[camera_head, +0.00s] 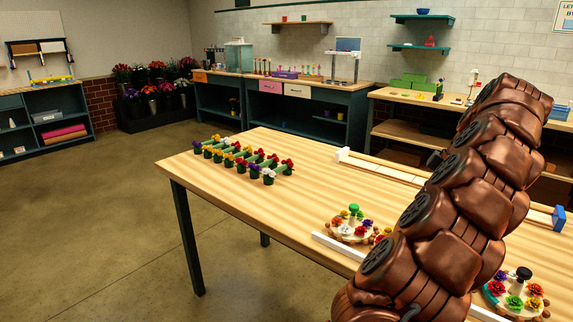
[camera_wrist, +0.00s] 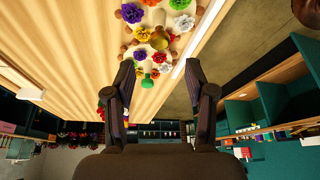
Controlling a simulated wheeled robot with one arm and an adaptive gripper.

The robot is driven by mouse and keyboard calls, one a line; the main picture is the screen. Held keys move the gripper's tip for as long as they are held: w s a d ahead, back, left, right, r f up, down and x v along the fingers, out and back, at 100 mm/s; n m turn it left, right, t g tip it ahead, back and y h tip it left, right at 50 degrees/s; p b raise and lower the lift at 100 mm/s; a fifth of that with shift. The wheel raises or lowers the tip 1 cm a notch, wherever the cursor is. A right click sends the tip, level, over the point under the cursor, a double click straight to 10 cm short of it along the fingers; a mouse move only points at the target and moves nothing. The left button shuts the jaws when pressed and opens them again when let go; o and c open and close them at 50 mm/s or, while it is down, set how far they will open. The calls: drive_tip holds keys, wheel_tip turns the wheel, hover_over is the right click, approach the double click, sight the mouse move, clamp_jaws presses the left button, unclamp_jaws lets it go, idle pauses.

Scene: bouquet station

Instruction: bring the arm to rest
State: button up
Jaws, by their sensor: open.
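My gripper (camera_wrist: 160,72) shows in the wrist view with its two dark fingers spread wide apart and nothing held between them. Beyond the fingertips, a round stand with colourful flowers (camera_wrist: 183,22) sits on the wooden table (camera_wrist: 60,50). In the head view my brown segmented arm rises across the right side, over the table (camera_head: 310,180). My gripper cannot be made out there.
A flower stand with a green knob (camera_head: 354,210) and one with a black knob (camera_head: 524,273) flank my arm. Green racks of small potted flowers (camera_head: 245,160) stand at the table's far left. White rails (camera_head: 385,168) cross the table. A blue block (camera_head: 558,218) is at right.

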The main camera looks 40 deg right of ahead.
drive_tip(key=w+a+r+n+g+y+p, duration=0.1)
drive_tip(key=w+a+r+p, duration=0.1)
drive_tip(key=w+a, duration=0.7)
drive_tip(key=w+a+r+g+p, duration=0.1)
drive_tip(key=w+a+r, duration=0.2)
drive_tip(key=w+a, duration=0.65)
drive_tip(key=s+a+g+p, duration=0.1)
drive_tip(key=a+g+p, duration=0.15)
drive_tip(key=a, duration=1.45)
drive_tip(key=s+a+f+m+h+p, duration=0.1)
drive_tip(key=s+a+f+m+p, duration=0.1)
drive_tip(key=s+a+f, duration=0.2)
drive_tip(key=s+a+f+m+g+h+p, duration=0.1)
drive_tip(key=s+a+f, duration=0.4)
drive_tip(key=s+a, duration=0.6)
drive_tip(key=shift+s+m+h+p, duration=0.3)
drive_tip(key=shift+s+m+p, duration=0.45)
drive_tip(key=shift+s+m, duration=0.3)
drive_tip(key=shift+g, duration=0.25)
drive_tip(key=shift+c, duration=0.4)
